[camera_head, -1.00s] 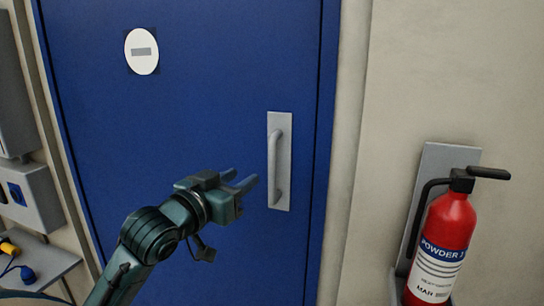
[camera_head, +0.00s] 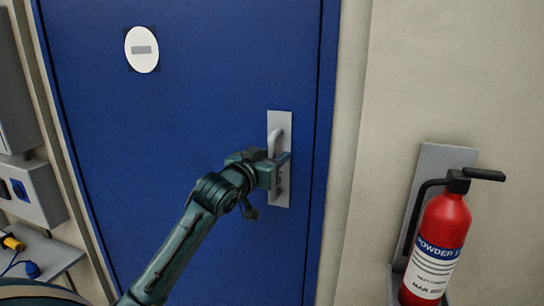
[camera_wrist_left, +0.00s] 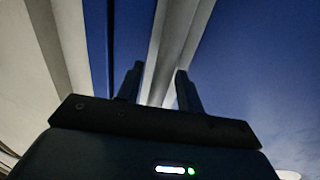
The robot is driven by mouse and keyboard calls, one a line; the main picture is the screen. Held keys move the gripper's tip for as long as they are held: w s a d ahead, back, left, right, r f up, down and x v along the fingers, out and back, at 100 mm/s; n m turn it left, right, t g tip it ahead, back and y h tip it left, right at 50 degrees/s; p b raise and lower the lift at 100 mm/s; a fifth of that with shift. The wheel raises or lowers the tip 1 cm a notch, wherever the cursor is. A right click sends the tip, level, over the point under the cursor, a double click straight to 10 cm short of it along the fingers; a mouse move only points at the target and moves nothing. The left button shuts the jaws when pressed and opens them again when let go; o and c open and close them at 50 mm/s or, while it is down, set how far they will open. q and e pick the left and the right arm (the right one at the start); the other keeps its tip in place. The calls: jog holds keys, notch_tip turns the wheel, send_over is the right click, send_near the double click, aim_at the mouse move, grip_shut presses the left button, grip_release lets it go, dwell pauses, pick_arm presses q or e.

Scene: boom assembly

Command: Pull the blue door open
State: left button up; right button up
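The blue door (camera_head: 180,110) is shut in its frame and fills much of the head view; it also shows in the left wrist view (camera_wrist_left: 250,60). Its grey vertical handle (camera_head: 273,140) is on a light plate near the door's right edge. My left gripper (camera_head: 281,167) is at the middle of the handle and hides part of it. In the left wrist view, its two fingers (camera_wrist_left: 159,82) stand apart, with the grey handle and plate (camera_wrist_left: 172,45) seen between and beyond them. Contact with the bar cannot be told. My right gripper is not in view.
A red fire extinguisher (camera_head: 440,242) hangs on the beige wall right of the door. A grey box (camera_head: 36,188) and a small shelf (camera_head: 55,258) with yellow and blue plugs are at the left.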

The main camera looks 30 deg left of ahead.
pick_arm(q)
jog(key=shift+c, duration=0.3)
grip_shut()
jog(key=shift+s+f, duration=0.1)
jog(key=shift+s, duration=0.1)
